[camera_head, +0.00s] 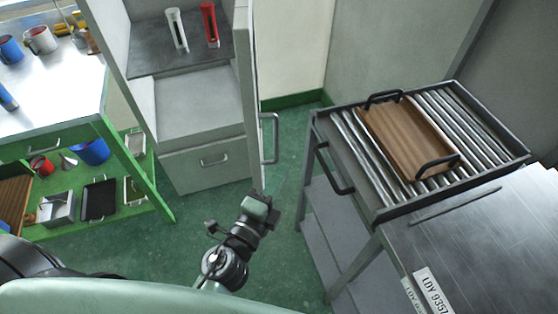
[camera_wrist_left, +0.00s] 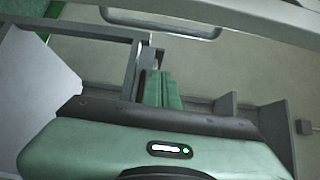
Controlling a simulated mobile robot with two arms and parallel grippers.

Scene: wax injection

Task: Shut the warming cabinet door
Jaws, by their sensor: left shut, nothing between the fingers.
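The warming cabinet (camera_head: 200,105) is a tall grey unit, open at the front. Its door (camera_head: 247,90) stands open and shows nearly edge-on, with a bar handle (camera_head: 270,138) on its right face. My left gripper (camera_head: 264,197) is shut and empty, close by the lower end of the door in the picture; I cannot tell whether it touches. In the left wrist view the closed green fingers (camera_wrist_left: 163,90) point away from the camera, and a pale panel with a bar handle (camera_wrist_left: 165,24) crosses the top. My right gripper is out of view.
A roller table (camera_head: 345,125) with a wooden tray (camera_head: 400,135) stands right of the door, beside a dark worktop (camera_head: 490,240). A green-framed bench (camera_head: 125,150) with cups stands left. White (camera_head: 177,30) and red (camera_head: 210,24) holders stand in the cabinet. Green floor lies between.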

